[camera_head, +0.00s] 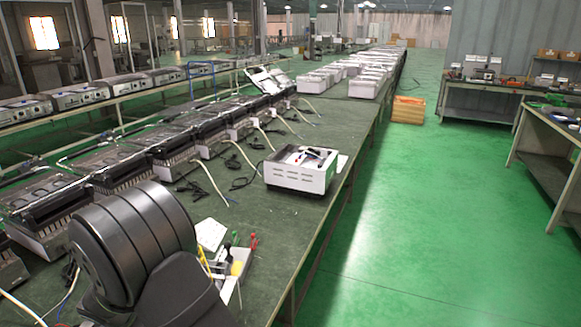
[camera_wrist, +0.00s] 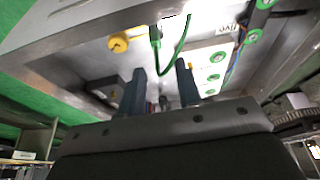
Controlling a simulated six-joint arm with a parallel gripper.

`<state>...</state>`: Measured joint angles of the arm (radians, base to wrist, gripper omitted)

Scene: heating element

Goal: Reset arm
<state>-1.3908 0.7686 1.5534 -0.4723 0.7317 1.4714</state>
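My gripper (camera_wrist: 160,68) shows in the wrist view with its two dark fingers apart. I see nothing clamped between them. Behind the fingers is the metal inside of a casing (camera_wrist: 75,28), with a yellow knob-like part (camera_wrist: 119,43) at the upper left. A green wire (camera_wrist: 157,40) hangs down in line with the gap between the fingers; I cannot tell whether it touches them. Green round parts (camera_wrist: 213,77) sit on a pale panel to the right. In the head view my dark arm fills the lower left, and the gripper does not show.
A white casing (camera_head: 300,173) stands on the green workbench (camera_head: 330,108). Rows of appliances (camera_head: 110,158) with loose cords line the left. The green floor (camera_head: 440,190) to the right is clear; an orange crate (camera_head: 407,110) stands farther back.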

